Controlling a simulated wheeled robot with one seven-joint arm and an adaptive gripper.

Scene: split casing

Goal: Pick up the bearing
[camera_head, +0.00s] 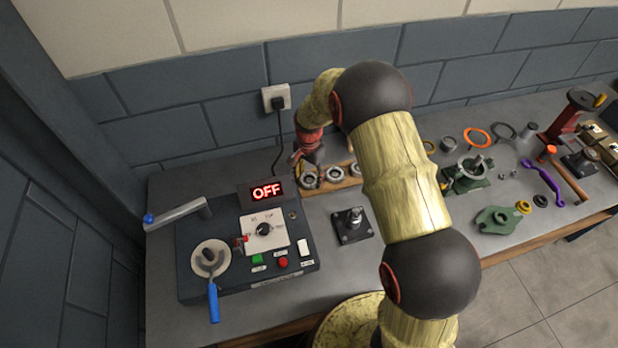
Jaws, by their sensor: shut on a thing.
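Several metallic ring-shaped bearings sit on a wooden rack (349,185) at the back of the bench: one at the left end (308,181), one in the middle (336,174), and one at the right (355,170), partly behind my arm. My gripper (304,166), dark with a red section above it, points down at the rack's left end. It is shut on a bearing, seemingly the left-end one. The fingertips are small and partly hidden, so I cannot tell whether that bearing is clear of the rack.
A control box (247,270) with an OFF display (266,191) and blue-handled lever stands front left. A black base with a post (352,222) is right of it. Green housing parts (467,174), rings and tools lie right. A wall socket (276,98) is behind.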

